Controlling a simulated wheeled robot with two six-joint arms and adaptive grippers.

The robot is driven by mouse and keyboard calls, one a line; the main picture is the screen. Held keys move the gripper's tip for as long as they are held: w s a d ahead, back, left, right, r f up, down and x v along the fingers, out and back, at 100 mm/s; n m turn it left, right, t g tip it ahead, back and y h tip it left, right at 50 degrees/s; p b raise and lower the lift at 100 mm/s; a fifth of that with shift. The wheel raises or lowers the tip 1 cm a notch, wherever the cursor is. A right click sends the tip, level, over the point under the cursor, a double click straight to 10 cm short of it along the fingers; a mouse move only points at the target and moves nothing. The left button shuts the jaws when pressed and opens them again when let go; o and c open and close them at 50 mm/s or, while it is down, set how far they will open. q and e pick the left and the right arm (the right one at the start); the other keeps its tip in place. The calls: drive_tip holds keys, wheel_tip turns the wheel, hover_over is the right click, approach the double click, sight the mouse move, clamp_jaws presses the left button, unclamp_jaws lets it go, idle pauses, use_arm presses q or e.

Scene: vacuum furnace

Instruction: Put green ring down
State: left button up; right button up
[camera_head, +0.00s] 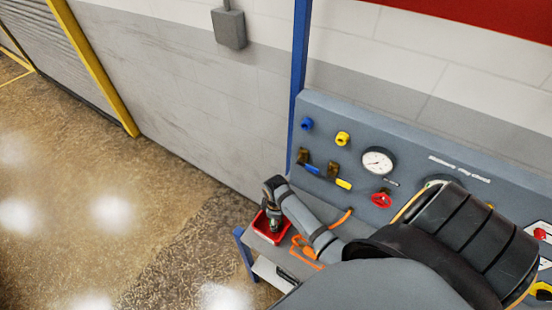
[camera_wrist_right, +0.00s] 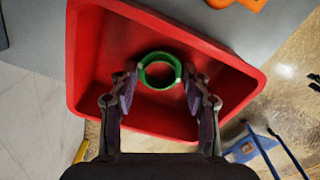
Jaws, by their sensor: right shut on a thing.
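The green ring (camera_wrist_right: 160,86) is between the fingertips of my right gripper (camera_wrist_right: 160,80), which is shut on it from both sides. Beyond it is the inside of a red tray (camera_wrist_right: 87,55). I cannot tell whether the ring touches the tray floor. In the head view the right gripper (camera_head: 272,222) points down over the red tray (camera_head: 266,238), at the left end of the grey bench. The ring is hidden there. My left gripper is not in view.
A grey panel (camera_head: 420,150) with a gauge (camera_head: 378,161), knobs and valves stands behind the bench. Orange items (camera_head: 305,250) lie right of the tray. A blue post (camera_head: 299,80) rises behind the bench. Open floor (camera_head: 120,220) lies to the left.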

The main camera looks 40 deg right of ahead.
drive_tip(key=o, duration=0.8)
wheel_tip(320, 180, up, 12)
drive_tip(key=shift+r+b, duration=0.1)
drive_tip(key=shift+b, duration=0.8)
